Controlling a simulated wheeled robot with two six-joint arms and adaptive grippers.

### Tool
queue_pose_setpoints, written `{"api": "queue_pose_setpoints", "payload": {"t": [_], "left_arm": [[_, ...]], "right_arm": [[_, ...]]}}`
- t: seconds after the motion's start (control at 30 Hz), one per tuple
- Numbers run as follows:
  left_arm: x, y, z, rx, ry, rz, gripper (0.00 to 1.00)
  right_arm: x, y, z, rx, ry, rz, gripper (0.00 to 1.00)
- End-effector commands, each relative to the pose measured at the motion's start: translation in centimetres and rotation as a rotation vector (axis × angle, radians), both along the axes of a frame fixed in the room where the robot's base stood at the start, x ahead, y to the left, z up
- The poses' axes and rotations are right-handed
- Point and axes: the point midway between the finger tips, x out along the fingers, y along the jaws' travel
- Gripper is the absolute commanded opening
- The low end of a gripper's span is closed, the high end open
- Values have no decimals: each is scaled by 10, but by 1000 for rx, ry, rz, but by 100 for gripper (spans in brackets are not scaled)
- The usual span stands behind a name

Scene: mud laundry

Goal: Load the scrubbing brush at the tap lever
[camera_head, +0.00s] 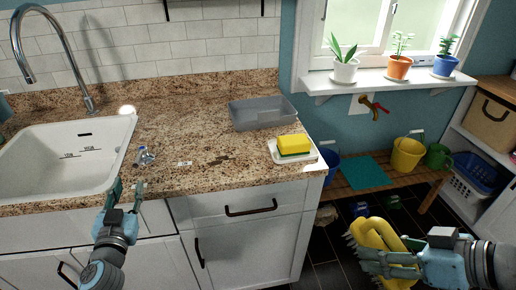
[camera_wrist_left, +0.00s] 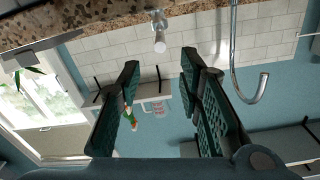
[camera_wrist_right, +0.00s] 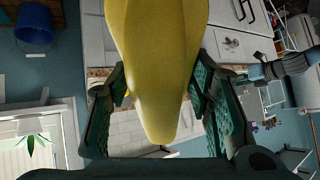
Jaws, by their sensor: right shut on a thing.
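The scrubbing brush (camera_head: 370,234) is yellow with a looped handle and dark bristles. My right gripper (camera_head: 388,258) is shut on it, in the air right of the counter. In the right wrist view the yellow body (camera_wrist_right: 160,70) lies between the fingers and hides much behind it. The small chrome tap lever (camera_head: 145,156) stands on the counter right of the sink. My left gripper (camera_head: 127,187) is open and empty, just in front of the counter edge below the lever. In the left wrist view the lever (camera_wrist_left: 159,32) is beyond the fingertips, between them, apart.
The white sink (camera_head: 60,160) with its curved chrome spout (camera_head: 40,22) is at left. A grey tray (camera_head: 262,113) and a yellow-green sponge on a white dish (camera_head: 294,146) stand on the counter's right end. A low wooden bench (camera_head: 400,180) holds buckets. A wall tap (camera_head: 374,106) is above.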

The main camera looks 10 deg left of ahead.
Motion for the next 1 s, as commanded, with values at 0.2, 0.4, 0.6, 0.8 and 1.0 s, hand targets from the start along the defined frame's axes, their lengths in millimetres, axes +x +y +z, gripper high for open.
{"api": "queue_pose_setpoints", "payload": {"t": [0.2, 0.4, 0.6, 0.8, 1.0], "left_arm": [[53, 18, 2, -2, 0, 3, 33], [88, 29, 1, -2, 2, 0, 33], [98, 32, 0, -2, 3, -1, 33], [98, 32, 0, -1, 3, -1, 30], [98, 32, 0, -1, 3, 0, 0]], "right_arm": [[0, 0, 5, 1, -1, 0, 24], [0, 0, 6, 1, -1, 0, 24], [0, 0, 6, 1, -1, 0, 24], [0, 0, 6, 1, -1, 0, 24], [0, 0, 6, 1, -1, 0, 24]]}}
